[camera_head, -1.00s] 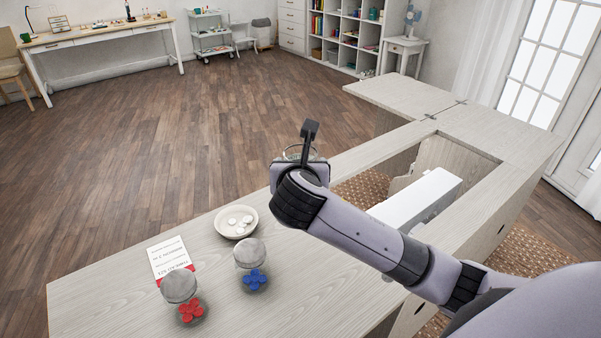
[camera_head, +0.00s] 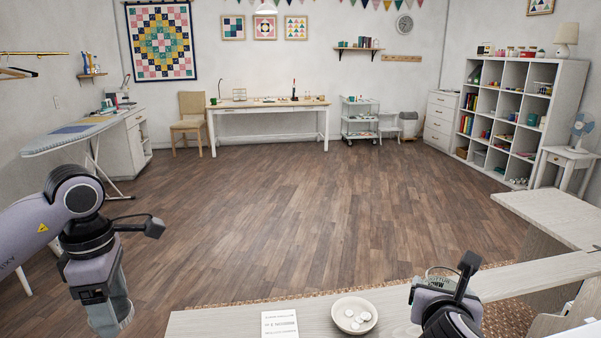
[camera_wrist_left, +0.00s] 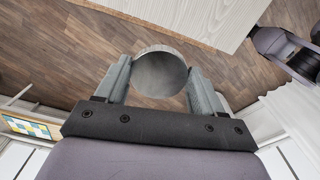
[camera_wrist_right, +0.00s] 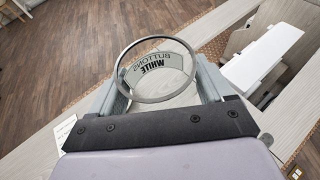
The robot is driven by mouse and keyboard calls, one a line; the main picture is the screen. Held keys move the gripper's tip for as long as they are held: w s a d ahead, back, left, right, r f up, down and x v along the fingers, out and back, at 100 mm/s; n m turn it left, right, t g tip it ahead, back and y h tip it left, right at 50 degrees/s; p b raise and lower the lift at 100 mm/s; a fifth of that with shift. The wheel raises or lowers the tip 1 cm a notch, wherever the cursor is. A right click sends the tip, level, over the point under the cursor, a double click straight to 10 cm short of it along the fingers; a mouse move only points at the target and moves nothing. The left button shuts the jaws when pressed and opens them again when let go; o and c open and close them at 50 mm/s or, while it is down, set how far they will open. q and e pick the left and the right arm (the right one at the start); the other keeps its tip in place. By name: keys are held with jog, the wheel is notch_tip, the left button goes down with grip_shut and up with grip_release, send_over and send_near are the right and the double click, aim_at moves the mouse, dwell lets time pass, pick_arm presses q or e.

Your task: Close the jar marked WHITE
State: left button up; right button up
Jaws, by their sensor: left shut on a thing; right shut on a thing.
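The jar marked WHITE (camera_wrist_right: 157,72) is clear glass with an open round mouth and a label reading BUTTONS WHITE. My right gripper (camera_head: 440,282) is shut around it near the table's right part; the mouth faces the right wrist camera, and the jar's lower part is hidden. A round grey lid (camera_wrist_left: 160,74) is between the fingers of my left gripper (camera_head: 112,312), which is shut on it. The left gripper is at the far left of the head view, off to the side of the table and well apart from the jar.
A shallow bowl (camera_head: 338,312) holding several white buttons stands on the pale wooden table (camera_head: 220,322), left of my right gripper. A printed card (camera_head: 279,324) lies left of the bowl. Open floor (camera_head: 300,220) lies beyond the table.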

pick_arm(q)
jog(key=s+d+f+m, duration=0.2)
jog(key=d+f+m, duration=0.1)
jog(key=m, duration=0.7)
jog(key=s+d+f+m, duration=0.3)
jog(key=f+m, duration=0.1)
jog(key=m, duration=0.7)
jog(key=shift+s+d, duration=0.35)
jog(key=shift+d, duration=0.05)
pick_arm(e)
jog(key=s+a+f+n+y, duration=0.1)
jog(key=s+a+n+y, duration=0.1)
jog(key=s, duration=0.3)
jog(key=s+a+f+n+t+y, duration=0.1)
jog(key=s+a+f+n+y, duration=0.1)
jog(key=s+n+y, duration=0.1)
jog(key=s+y, duration=0.1)
jog(key=s, duration=0.1)
jog(key=shift+s+a+f, duration=0.2)
jog(key=shift+s+a, duration=0.1)
jog(key=s+a+n+g+y, duration=0.2)
jog(key=a+n+y, duration=0.6)
jog(key=a, duration=0.8)
jog(key=shift+r+g+y, duration=0.4)
jog(key=shift+r, duration=0.05)
jog(key=shift+d, duration=0.1)
